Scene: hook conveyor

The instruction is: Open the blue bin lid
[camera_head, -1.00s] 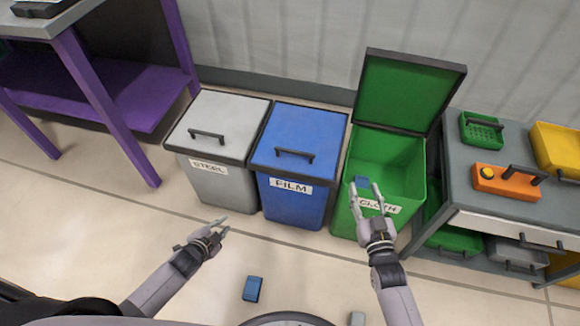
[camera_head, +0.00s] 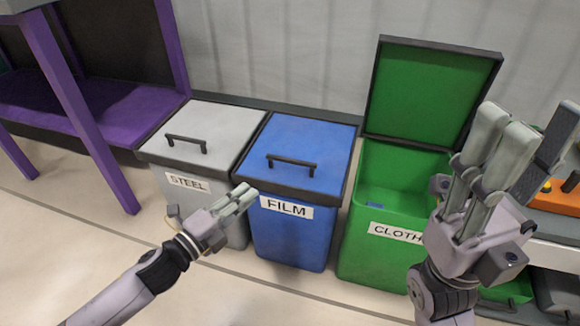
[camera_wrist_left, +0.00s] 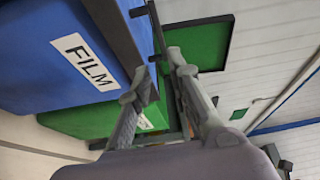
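The blue bin (camera_head: 275,230), labelled FILM, stands between the grey and green bins. Its blue lid (camera_head: 310,140) is down, with a black handle (camera_head: 292,162) on top. My left gripper (camera_head: 240,199) is open and empty at the bin's front left edge, just below the lid's rim; I cannot tell if it touches. In the left wrist view the FILM bin (camera_wrist_left: 50,25) is at upper left, and my left fingertips (camera_wrist_left: 161,65) are apart beside the lid's dark edge. My right gripper (camera_head: 515,130) is raised in front of the green bin, fingers spread and empty.
The grey STEEL bin (camera_head: 190,150) at left is closed. A purple table (camera_head: 110,110) stands at far left; an orange item (camera_head: 550,195) sits on the right.

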